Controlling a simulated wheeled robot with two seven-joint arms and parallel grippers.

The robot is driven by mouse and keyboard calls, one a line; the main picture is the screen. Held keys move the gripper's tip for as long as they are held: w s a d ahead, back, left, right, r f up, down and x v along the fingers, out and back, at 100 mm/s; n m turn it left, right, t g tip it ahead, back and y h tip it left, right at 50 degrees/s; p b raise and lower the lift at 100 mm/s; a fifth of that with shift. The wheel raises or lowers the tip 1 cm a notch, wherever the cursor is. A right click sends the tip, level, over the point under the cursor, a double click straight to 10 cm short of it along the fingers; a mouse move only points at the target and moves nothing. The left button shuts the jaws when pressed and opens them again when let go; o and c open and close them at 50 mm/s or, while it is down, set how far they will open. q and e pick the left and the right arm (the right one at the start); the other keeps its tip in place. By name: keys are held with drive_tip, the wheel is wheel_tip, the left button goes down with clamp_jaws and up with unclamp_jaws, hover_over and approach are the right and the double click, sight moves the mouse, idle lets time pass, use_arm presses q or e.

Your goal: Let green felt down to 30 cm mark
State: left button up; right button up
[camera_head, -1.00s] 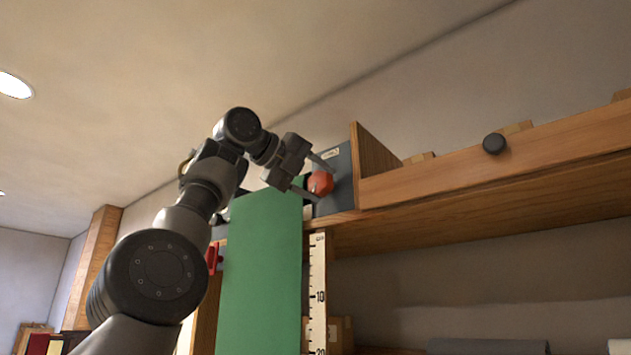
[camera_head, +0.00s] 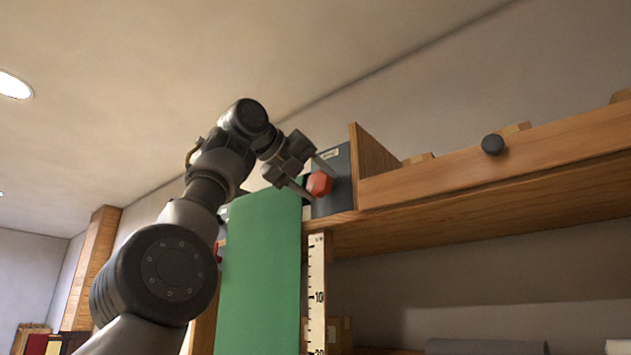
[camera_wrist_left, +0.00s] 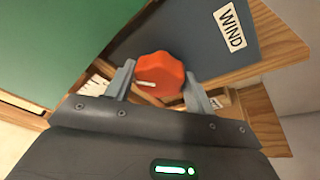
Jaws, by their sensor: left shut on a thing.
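The green felt (camera_head: 258,275) hangs as a wide sheet on the left of the shelf end and runs out of the bottom of the head view. Its lower edge is out of sight. A ruler (camera_head: 317,290) hangs beside its right edge, with the 10 and 20 marks showing; the 30 mark is not in view. My left gripper (camera_head: 312,180) is shut on the orange-red knob (camera_head: 320,184) on the dark grey panel (camera_head: 340,165). In the left wrist view the knob (camera_wrist_left: 160,75) sits between both fingers, below a WIND label (camera_wrist_left: 231,27). My right gripper is not in view.
A wooden shelf (camera_head: 470,180) with a round black knob (camera_head: 493,144) extends to the right. A red part (camera_head: 219,250) shows at the felt's left edge, partly behind my arm.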

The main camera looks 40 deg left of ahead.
use_arm(q)
drive_tip(key=shift+w+f, duration=0.1)
drive_tip(key=shift+f, duration=0.1)
drive_tip(key=o, duration=1)
drive_tip(key=shift+r, duration=0.1)
drive_tip(key=shift+c, duration=0.2)
drive_tip(key=shift+s+r, duration=0.1)
drive_tip(key=shift+s, duration=0.1)
drive_tip(key=v, duration=1)
drive_tip(key=shift+s, duration=0.3)
